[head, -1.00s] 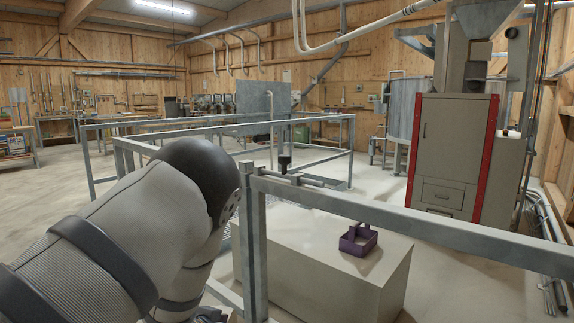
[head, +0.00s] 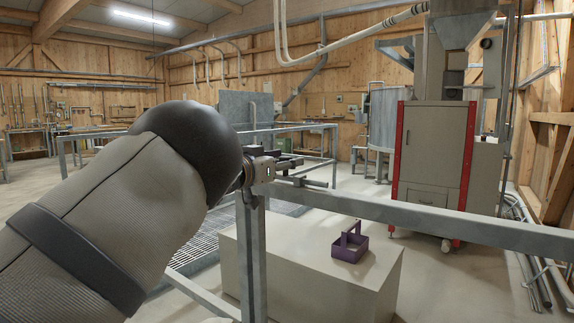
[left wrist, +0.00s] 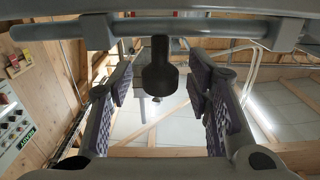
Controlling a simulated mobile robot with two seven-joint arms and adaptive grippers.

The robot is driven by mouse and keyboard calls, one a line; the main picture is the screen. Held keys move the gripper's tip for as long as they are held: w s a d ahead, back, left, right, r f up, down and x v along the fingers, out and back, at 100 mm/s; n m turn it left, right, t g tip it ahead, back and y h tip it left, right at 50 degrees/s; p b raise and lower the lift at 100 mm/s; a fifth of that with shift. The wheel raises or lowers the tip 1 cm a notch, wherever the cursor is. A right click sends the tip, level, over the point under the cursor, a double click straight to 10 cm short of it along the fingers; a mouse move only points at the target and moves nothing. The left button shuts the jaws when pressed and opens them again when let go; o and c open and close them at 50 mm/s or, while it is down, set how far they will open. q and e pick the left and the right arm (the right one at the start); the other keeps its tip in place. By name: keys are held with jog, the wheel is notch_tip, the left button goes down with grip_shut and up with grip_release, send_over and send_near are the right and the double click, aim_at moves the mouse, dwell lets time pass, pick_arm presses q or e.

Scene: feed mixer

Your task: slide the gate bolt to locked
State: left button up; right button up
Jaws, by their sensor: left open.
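The gate bolt is a grey rod (left wrist: 215,28) that runs sideways across the top of the left wrist view, through brackets (left wrist: 97,35). A black knob (left wrist: 159,72) sticks out from it. My left gripper (left wrist: 160,88) is open, with one finger on each side of the knob and visible gaps between. In the head view my left gripper (head: 282,163) is at the bolt (head: 312,182) on top of the grey gate rail (head: 400,211), beside the post. The gripper hides the knob there. My right gripper is not in view.
A beige block (head: 300,262) with a purple caddy (head: 350,243) on it stands behind the rail. A beige cabinet with red edges (head: 433,150) stands at the right. More grey railings (head: 290,129) run behind the gate.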

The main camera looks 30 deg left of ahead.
pick_arm(q)
jog(key=shift+w, duration=0.35)
jog(key=shift+r, duration=0.1)
grip_shut()
jog(key=a, duration=0.2)
jog(key=a+p, duration=0.1)
jog(key=a, duration=0.1)
jog(key=shift+w+a+r+p, duration=0.2)
jog(key=shift+p, duration=0.1)
jog(key=shift+a+f, duration=0.15)
jog(key=shift+a, duration=0.1)
jog(key=shift+w, duration=0.1)
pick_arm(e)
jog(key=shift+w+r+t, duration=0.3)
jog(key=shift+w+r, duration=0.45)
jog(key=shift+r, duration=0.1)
